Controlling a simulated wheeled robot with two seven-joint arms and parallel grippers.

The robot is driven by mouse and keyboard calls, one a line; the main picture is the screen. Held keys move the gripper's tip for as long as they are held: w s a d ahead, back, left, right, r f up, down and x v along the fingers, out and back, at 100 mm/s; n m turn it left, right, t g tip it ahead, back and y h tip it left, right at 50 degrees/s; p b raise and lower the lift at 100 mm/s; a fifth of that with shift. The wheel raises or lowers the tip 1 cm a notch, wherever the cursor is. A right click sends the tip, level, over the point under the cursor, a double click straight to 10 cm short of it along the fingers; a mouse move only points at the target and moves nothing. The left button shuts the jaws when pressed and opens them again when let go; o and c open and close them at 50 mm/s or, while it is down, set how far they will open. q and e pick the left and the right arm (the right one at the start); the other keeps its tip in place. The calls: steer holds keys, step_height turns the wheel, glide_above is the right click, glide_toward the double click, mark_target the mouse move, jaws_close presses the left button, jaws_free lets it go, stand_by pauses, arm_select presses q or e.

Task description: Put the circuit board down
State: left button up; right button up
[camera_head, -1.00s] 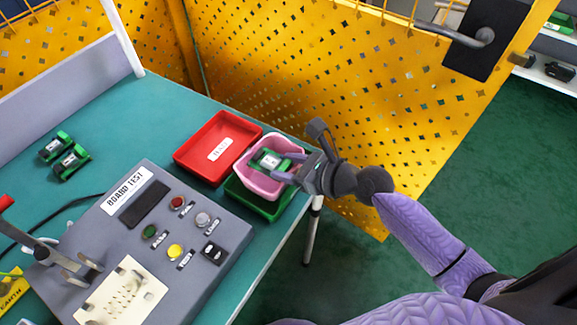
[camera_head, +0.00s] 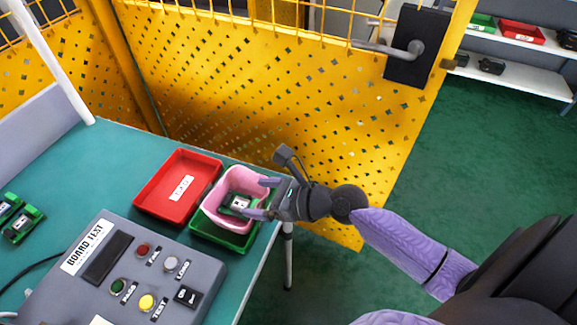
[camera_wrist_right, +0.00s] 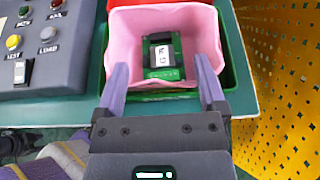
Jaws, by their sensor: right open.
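The circuit board (camera_head: 240,203) is green with a dark part and a white label. It lies inside the pink bin (camera_head: 213,216), which sits in the green tray (camera_head: 222,240). My right gripper (camera_head: 266,197) is open at the bin's right side, with its fingers over the rim. In the right wrist view the board (camera_wrist_right: 163,58) lies beyond the two spread fingers (camera_wrist_right: 165,85), and nothing is between them. The left gripper is not in view.
A red tray (camera_head: 165,200) stands left of the pink bin. The grey board test box (camera_head: 195,268) with buttons is in front. Two more green boards (camera_head: 22,226) lie at the left. A yellow perforated fence (camera_head: 250,80) stands behind the table.

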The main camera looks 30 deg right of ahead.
steer(key=p+v, duration=0.1)
steer(key=v, duration=0.9)
steer(key=s+d+f+n+g+h, duration=0.1)
steer(key=s+d+f+n+h, duration=0.15)
steer(key=f, duration=0.35)
steer(key=s+d+f+n+g+h, duration=0.1)
steer(key=s+d+f+n+h, duration=0.15)
steer(key=f, duration=0.45)
steer(key=s+d+f+n+g+h, duration=0.1)
steer(key=d+f+n, duration=0.15)
steer(key=f, duration=0.35)
steer(key=s+a+f+n+g+h, duration=0.1)
steer(key=s+a+f+n+g, duration=0.2)
steer(key=s+f+n, duration=0.5)
steer(key=s+a+f+n+g+h, duration=0.1)
steer(key=s+a+f+n+g, duration=0.3)
steer(key=s+n, duration=1.1)
step_height(320, 180, down, 4)
steer(key=shift+a+r+n, duration=0.1)
steer(key=shift+a+n, duration=0.25)
steer(key=shift+a, duration=0.45)
steer(key=shift+s+h, duration=0.1)
steer(key=shift+h, duration=0.2)
